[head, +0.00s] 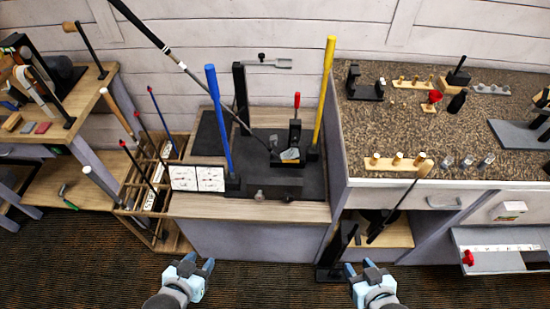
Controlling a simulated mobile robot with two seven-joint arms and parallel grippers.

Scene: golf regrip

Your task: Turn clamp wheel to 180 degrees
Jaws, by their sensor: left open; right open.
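A black clamp fixture (273,185) stands on the dark mat of the middle bench. Small grey round knobs show at its front, one at the left (259,195) and one at the right (288,198); I cannot tell which part is the clamp wheel or its angle. A golf club (190,75) slants down from the upper left, with its head (290,155) by the fixture. A red-tipped upright lever (297,101) rises behind the head. My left gripper (199,262) and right gripper (359,267) are open and empty, low in front of the bench, well apart from the fixture.
A blue post (219,115) and a yellow post (325,90) flank the fixture. A wooden rack with several clubs (150,190) stands left. A taller speckled counter (400,130) stands right, with a leaning club (402,200) before it. The carpet (265,285) between my grippers is clear.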

